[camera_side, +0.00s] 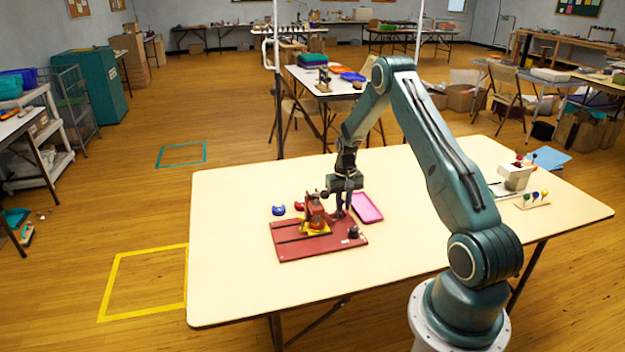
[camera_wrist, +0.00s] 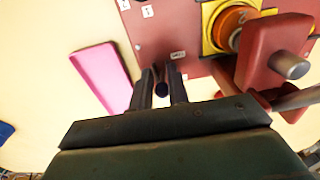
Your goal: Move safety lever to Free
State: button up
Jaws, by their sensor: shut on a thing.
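A red board (camera_side: 290,246) lies on the table and carries a red press (camera_side: 315,208) with a yellow base and an orange round part. My gripper (camera_side: 343,211) points down at the board's back right edge, beside the press. In the wrist view its two dark fingers (camera_wrist: 162,88) are closed around a small dark rounded piece (camera_wrist: 162,90), which looks like the lever's end. The fingers hide most of the lever.
A pink tray (camera_side: 367,208) lies close to the right of my gripper, and also shows in the wrist view (camera_wrist: 100,75). The table's left is clear.

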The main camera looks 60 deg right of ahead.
jog(key=shift+s+a+f, duration=0.1)
jog(key=shift+s+a, duration=0.2)
grip_shut()
jog(key=shift+s+a+f, duration=0.2)
jog(key=shift+s+a, duration=0.3)
jog(key=shift+o, duration=1.4)
grip_release()
jog(key=shift+r, duration=0.15)
notch_tip(320, 180, up, 7)
jog(key=shift+r, duration=0.15)
